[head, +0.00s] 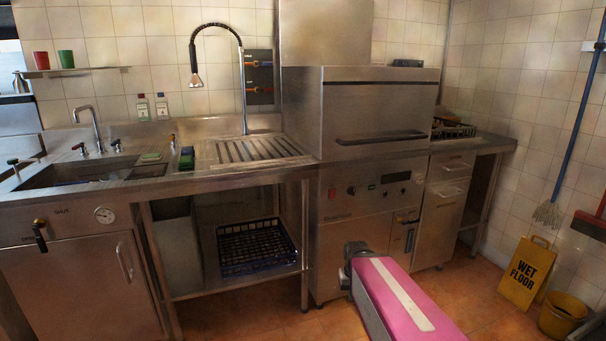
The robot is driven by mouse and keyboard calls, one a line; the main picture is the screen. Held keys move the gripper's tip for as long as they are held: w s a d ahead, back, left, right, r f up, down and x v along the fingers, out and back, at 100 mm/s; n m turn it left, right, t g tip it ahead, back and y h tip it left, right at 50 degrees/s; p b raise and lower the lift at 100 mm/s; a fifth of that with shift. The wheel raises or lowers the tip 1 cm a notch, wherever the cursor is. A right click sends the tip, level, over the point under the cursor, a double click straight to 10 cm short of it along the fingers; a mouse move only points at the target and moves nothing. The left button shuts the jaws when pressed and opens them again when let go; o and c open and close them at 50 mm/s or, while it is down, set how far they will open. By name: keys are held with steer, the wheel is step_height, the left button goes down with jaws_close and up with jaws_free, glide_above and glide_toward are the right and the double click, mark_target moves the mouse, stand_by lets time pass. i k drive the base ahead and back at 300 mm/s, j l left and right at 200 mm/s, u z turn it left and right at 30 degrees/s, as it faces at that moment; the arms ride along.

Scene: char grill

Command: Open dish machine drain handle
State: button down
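The dish machine (345,235) is the steel unit right of the middle, with its hood (375,105) down. A small dark upright handle (409,240) shows low on the right of its front panel, beneath a dark horizontal piece. I cannot read a label there, so I cannot tell if it is the drain handle. A black lever (40,236) with a yellowish top also hangs on the left sink cabinet's front. My pink arm reaches in from the bottom edge toward the machine's lower front.
The sink counter (210,182) runs along the left, with a dark rack (257,246) on the shelf under it. Orange floor (465,280) is open before the machine.

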mark_target(411, 222)
steer(key=i+l+z, duration=0.1)
steer(key=i+z, duration=0.35)
steer(key=i+j+z, duration=0.1)
steer(key=i+z, duration=0.35)
steer(key=k, duration=0.45)
